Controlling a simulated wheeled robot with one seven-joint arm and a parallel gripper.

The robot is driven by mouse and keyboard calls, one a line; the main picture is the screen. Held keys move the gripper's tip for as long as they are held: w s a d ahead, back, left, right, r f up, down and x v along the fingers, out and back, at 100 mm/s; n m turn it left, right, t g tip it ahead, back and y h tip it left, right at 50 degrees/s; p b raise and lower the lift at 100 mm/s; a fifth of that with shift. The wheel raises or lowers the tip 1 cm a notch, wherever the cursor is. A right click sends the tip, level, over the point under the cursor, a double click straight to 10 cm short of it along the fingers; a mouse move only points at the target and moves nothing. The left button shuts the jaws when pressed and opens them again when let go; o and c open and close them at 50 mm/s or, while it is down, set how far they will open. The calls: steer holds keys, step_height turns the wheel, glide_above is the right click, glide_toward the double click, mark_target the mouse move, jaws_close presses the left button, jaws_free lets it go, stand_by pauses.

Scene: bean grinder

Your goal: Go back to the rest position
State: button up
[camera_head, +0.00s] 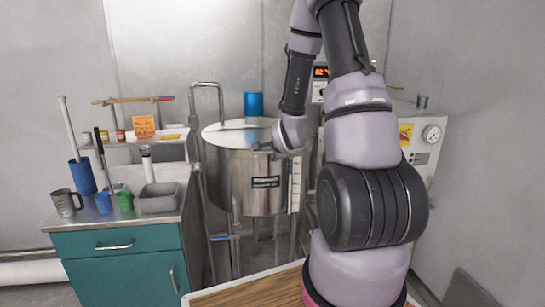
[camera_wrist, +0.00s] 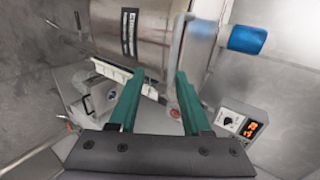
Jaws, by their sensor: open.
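My gripper (camera_wrist: 158,77) is open, its two green fingers apart with nothing between them. In the head view my arm reaches up and over to the large steel tank (camera_head: 235,170), and the wrist end is in front of the tank's upper right side. The fingers are hard to make out there. In the wrist view the tank (camera_wrist: 155,38) lies beyond the fingertips, and its dark label shows. Whether the fingers touch the tank I cannot tell.
A blue cylinder (camera_head: 253,104) stands on the tank's lid. A control box with a lit display (camera_head: 321,72) is behind my arm. A cabinet with a gauge (camera_head: 432,134) stands right. A teal-fronted counter (camera_head: 118,242) with cups, a measuring jug (camera_head: 66,203) and a grey bin (camera_head: 158,198) stands left.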

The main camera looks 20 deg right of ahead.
steer(key=shift+v, duration=0.75)
steer(key=shift+r, duration=0.1)
steer(key=s+a+r+n+g+y, duration=0.1)
steer(key=s+a+r+n, duration=0.25)
steer(key=r, duration=0.45)
steer(key=s+a+r+n+g+y, duration=0.1)
steer(key=s+a+r+n, duration=0.1)
steer(key=s+r+n, duration=0.45)
steer(key=s+a+r+n+g+y, duration=0.1)
steer(key=s+a+r+n, duration=0.2)
steer(key=s+r, duration=0.2)
steer(key=s+a+r+n+g+y, duration=0.1)
steer(key=s+a+r+n, duration=0.2)
steer(key=s, duration=0.9)
step_height(320, 180, up, 2)
steer(key=shift+s+r, duration=0.2)
steer(key=shift+s, duration=0.15)
steer(key=shift+a, duration=0.1)
